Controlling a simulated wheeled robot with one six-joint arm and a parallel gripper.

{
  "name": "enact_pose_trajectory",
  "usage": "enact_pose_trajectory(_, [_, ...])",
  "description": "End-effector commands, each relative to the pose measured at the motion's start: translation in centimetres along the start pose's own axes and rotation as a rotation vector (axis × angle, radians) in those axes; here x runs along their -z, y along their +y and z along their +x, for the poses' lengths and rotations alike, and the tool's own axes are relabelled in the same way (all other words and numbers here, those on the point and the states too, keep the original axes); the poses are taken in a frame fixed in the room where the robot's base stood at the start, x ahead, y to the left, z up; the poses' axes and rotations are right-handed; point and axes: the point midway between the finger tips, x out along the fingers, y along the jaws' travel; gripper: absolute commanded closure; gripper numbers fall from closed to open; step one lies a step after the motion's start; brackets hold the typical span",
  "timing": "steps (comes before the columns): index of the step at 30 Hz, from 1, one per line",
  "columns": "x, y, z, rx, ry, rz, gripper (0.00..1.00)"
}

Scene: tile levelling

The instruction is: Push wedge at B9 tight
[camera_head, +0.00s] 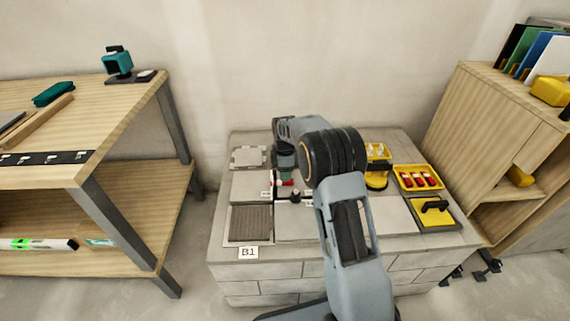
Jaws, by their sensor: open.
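My gripper (285,176) points down over the left-middle of the tiled block, mostly hidden behind my own wrist. A small red piece (288,183) shows right at its fingertips; I cannot tell whether they touch it. Small white and dark levelling pieces (267,192) stand at the tile joint just left of it. A dark upright piece (295,195) stands just in front and to the right. No B9 label is readable, so I cannot tell which piece is the wedge at B9. My arm hides the tiles right of the gripper.
The block's front edge carries a B1 label (248,252). A yellow tray with red pieces (418,178), a yellow-and-black tool (377,172), a yellow bin (378,151) and a yellow float (434,212) occupy the right side. A workbench (100,130) stands left, a wooden cabinet (495,125) right.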

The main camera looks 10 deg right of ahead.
Motion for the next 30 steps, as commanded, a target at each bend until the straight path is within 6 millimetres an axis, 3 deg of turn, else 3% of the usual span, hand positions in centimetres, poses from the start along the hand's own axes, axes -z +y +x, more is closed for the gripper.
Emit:
enact_pose_trajectory(3, [0.0,-0.1,2.2,0.003,-0.001,0.0,0.47])
enact_pose_trajectory(9, [0.0,0.0,4.0,0.001,0.0,0.001,0.47])
enact_pose_trajectory(24, [0.0,0.0,4.8,0.0,0.0,0.001,0.47])
enact_pose_trajectory(30, [0.0,0.0,4.8,0.0,0.0,0.001,0.65])
